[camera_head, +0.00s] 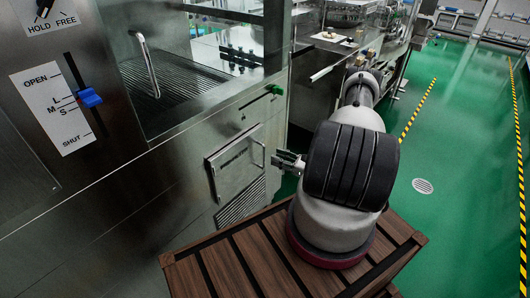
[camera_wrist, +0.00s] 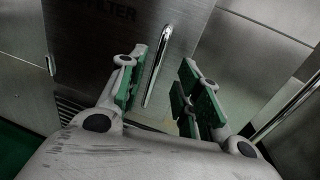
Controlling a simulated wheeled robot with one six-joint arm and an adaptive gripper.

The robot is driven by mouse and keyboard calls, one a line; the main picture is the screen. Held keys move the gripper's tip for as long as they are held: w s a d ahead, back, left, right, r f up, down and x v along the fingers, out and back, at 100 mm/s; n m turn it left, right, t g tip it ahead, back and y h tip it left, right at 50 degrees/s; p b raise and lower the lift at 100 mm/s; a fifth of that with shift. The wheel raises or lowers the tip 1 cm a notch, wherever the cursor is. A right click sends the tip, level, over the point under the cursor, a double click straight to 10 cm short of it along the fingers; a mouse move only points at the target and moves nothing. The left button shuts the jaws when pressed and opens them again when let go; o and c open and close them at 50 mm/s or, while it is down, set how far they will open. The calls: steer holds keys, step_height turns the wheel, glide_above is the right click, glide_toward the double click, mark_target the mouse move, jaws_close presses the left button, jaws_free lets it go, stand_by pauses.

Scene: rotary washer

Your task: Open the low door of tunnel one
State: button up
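The low door (camera_head: 232,172) is a small metal panel low on the steel machine front. The wrist view shows it close up as a steel panel (camera_wrist: 95,55) with part of the word FILTER at its top. Its upright bar handle (camera_head: 263,155) is on its right side. In the wrist view the handle (camera_wrist: 158,65) appears between my fingers. My gripper (camera_head: 279,160) is just right of the handle. In the wrist view my gripper (camera_wrist: 166,68) is open, its green pads apart. Contact with the handle cannot be told. I cannot tell whether the door is slightly ajar.
A grille (camera_head: 241,203) is below the door. A green lever (camera_head: 273,91) and a larger handled door (camera_head: 146,62) are above it. A blue slider (camera_head: 90,97) is at upper left. Green floor (camera_head: 455,185) is open on the right.

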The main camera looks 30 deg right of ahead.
mark_target(264, 153)
steer(key=x, duration=0.7)
steer(key=shift+a, duration=0.1)
jaws_close()
